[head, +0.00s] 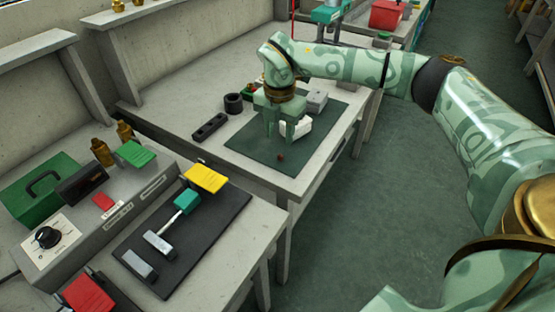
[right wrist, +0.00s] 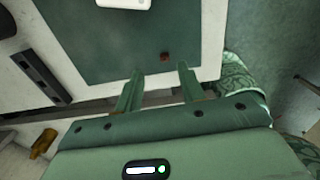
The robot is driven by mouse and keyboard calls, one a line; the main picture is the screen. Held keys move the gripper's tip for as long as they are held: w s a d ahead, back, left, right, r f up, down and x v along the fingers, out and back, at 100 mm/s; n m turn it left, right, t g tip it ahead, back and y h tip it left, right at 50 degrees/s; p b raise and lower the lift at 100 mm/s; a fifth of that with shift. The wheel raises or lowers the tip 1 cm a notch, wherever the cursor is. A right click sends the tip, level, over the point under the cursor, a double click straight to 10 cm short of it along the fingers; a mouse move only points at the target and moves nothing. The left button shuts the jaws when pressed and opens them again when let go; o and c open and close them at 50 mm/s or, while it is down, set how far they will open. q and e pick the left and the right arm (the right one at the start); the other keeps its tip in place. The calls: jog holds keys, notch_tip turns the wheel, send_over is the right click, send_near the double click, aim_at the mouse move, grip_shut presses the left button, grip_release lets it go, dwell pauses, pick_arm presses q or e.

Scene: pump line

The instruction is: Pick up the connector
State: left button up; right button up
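A small red-brown piece (head: 281,157), perhaps the connector, lies on the dark green mat (head: 250,152). It also shows in the right wrist view (right wrist: 165,56), beyond my fingertips and between their lines. My right gripper (head: 281,136) points down over the mat, behind the small piece in the head view. In the right wrist view its two fingers (right wrist: 160,75) are apart with nothing between them. A white object (head: 297,127) is beside the gripper, partly hidden by it; part of it shows at the top of the right wrist view (right wrist: 125,3). My left gripper is out of view.
A black bar with holes (head: 209,128), a black ring (head: 233,103) and a grey block (head: 316,100) are around the mat. The front bench holds a green case (head: 42,190), a control box and a black mat with colored parts. Floor is free on the right.

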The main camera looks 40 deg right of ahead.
aim_at(280, 155)
jog(key=shift+s+f, duration=0.1)
jog(key=shift+f, duration=0.4)
jog(key=f+b, duration=0.2)
jog(key=f, duration=0.3)
jog(key=shift+s+a+b, duration=0.1)
jog(key=shift+s+b, duration=0.2)
jog(key=shift+b, duration=0.1)
jog(key=shift+r, duration=0.1)
grip_shut()
